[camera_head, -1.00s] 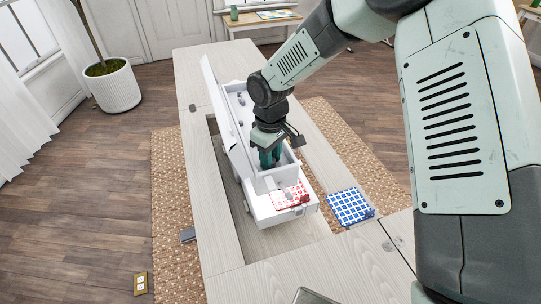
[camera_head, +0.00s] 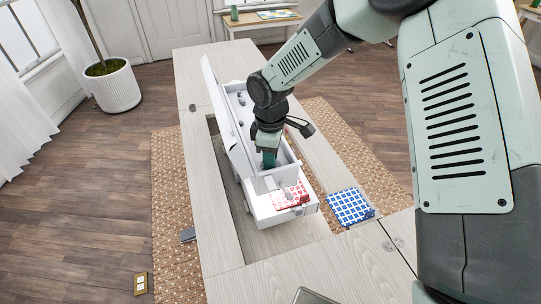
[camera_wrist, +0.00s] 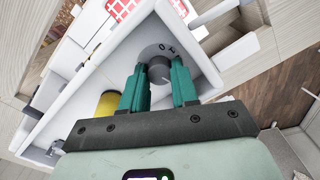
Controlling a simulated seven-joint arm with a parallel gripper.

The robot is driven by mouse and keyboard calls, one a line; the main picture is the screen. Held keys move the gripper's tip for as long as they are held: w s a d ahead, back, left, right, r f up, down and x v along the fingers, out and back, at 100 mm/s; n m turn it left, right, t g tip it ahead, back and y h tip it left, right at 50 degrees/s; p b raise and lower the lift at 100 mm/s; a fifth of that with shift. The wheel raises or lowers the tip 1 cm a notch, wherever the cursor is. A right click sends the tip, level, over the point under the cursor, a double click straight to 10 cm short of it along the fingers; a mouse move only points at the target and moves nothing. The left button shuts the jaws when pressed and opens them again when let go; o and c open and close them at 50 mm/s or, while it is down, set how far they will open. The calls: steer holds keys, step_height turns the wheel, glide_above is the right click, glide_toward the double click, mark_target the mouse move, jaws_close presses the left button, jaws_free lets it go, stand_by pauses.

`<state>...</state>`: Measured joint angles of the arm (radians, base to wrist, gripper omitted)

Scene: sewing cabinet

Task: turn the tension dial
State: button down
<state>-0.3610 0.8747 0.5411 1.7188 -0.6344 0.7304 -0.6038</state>
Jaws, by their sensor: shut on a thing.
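The tension dial (camera_wrist: 158,70) is a grey round knob on a grey disc with printed marks. It sits inside the open top of the white sewing machine (camera_head: 262,187), and in the wrist view it shows between my fingertips. My gripper (camera_wrist: 159,78) has teal fingers, one on each side of the knob, and is shut on it. In the head view my gripper (camera_head: 268,160) reaches down into the machine's open top, and the dial is hidden there.
A red checked cloth (camera_head: 290,196) lies at the machine's front end. A blue checked cloth (camera_head: 350,206) lies on the pale cabinet top (camera_head: 275,262) to the right. The machine's long lid (camera_head: 222,110) stands open on the left. A yellow part (camera_wrist: 108,104) sits inside the machine near my fingers.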

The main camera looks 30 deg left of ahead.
steer(key=shift+r, duration=0.1)
steer(key=c, duration=1.1)
jaws_free()
step_height(320, 180, up, 11)
steer(key=shift+f, duration=0.1)
